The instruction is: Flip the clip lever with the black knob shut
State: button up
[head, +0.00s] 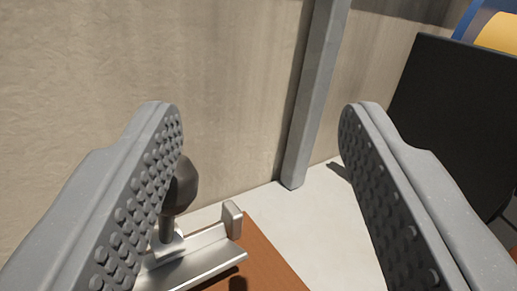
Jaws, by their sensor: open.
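The clip lever's black knob (182,186) stands up close beside the inner face of my left finger, which partly hides it. Whether they touch I cannot tell. Below the knob a short metal stem goes down to a silver clip rail (205,258) with a small upright metal tab (232,219) at its right end. The left part of the clip is hidden behind the finger. My gripper (260,115) is open wide, with a studded grey finger on each side and nothing held between them.
The clip sits on a reddish-brown block (262,262) on a pale floor (307,225). Behind is a beige wall (220,90) with a grey post (311,95). A black panel (458,115) stands at right, with a blue and yellow object (495,30) above it.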

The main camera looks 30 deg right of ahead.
jog(key=s+d+b, duration=0.1)
jog(key=s, duration=0.7)
jog(key=shift+s+d+r, duration=0.15)
jog(key=shift+d+r, duration=0.05)
jog(key=shift+r, duration=0.15)
jog(key=shift+c, duration=0.3)
